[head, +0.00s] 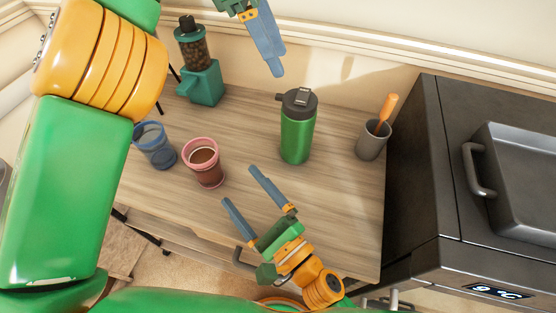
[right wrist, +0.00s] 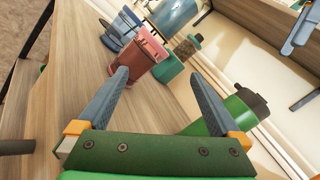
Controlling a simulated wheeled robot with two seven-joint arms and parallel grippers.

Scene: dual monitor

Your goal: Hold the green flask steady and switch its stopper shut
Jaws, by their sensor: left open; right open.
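The green flask (head: 297,140) stands upright on the wooden table, right of the middle in the head view. Its dark grey stopper (head: 298,100) is on top; I cannot tell whether it is open or shut. In the right wrist view the flask (right wrist: 232,112) is at the right, partly behind a finger. My left gripper (head: 274,73) is open and empty above and behind the flask, apart from it. My right gripper (head: 239,185) is open and empty in front of the flask and to its left, its fingers pointing toward the pink cup. It also shows in the right wrist view (right wrist: 157,74).
A pink cup (head: 204,168) with brown contents and a blue cup (head: 154,148) stand left of the flask. A teal grinder (head: 204,84) is at the back left. A grey cup (head: 370,142) with an orange-handled tool stands right, near a black oven (head: 440,180).

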